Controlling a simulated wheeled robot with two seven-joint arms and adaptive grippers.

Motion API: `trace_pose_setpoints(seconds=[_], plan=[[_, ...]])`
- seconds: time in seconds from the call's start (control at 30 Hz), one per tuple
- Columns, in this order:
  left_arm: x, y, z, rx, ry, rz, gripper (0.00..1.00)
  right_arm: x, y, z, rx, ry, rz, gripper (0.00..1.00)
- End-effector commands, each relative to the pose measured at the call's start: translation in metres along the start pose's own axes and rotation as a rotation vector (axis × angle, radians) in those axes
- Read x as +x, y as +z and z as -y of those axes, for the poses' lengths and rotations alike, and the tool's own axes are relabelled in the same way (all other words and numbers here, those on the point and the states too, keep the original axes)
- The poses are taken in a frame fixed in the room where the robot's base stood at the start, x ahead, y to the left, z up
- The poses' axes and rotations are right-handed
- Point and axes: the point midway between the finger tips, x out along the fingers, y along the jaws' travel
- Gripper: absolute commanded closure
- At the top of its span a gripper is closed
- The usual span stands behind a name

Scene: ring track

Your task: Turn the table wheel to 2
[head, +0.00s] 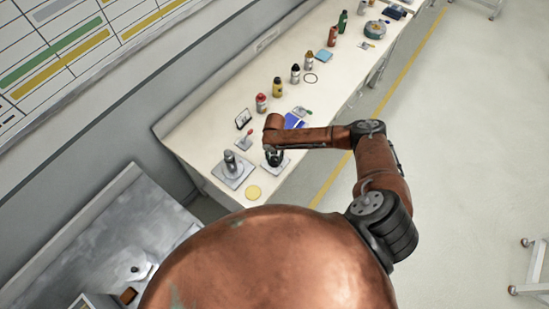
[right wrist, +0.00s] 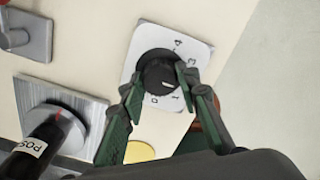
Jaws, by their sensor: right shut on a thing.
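The table wheel is a black round knob (right wrist: 158,72) on a white plate (right wrist: 200,50) with numbers around it. In the right wrist view 0, 1, 3 and 4 are readable; 2 is not visible and a finger covers part of that side. A pale mark on the knob lies on its lower side, near 1. My right gripper (right wrist: 154,82) is shut on the knob, with one green finger on each side. In the head view my right gripper (head: 274,157) is over the plate and hides most of the wheel. My left gripper is not in view.
A grey plate with a dark-handled device (head: 230,163) stands left of the wheel. A yellow disc (head: 253,192) lies near the table's front edge.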

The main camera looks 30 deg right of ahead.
Motion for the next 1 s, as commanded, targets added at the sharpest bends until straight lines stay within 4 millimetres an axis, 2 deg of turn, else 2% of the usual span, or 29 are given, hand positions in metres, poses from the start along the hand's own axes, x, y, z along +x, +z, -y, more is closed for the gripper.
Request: trace_pose_setpoints(seconds=[0.37, 0.4, 0.6, 0.67, 1.0], plan=[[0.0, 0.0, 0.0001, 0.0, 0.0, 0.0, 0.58, -0.0006, 0.0004, -0.0007, -0.005, 0.001, 0.001, 0.94], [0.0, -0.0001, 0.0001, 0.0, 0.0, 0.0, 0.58, -0.0006, 0.0004, -0.0007, -0.004, 0.001, 0.001, 0.7], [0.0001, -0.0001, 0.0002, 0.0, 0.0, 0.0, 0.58, -0.0005, 0.0003, -0.0005, -0.004, 0.001, 0.001, 0.56], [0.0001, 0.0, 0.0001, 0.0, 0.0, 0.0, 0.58, -0.0004, 0.0002, -0.0004, -0.004, 0.001, 0.001, 0.53], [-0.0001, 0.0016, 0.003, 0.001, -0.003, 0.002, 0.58, -0.0052, 0.0007, -0.0002, -0.004, 0.001, 0.001, 0.53]])
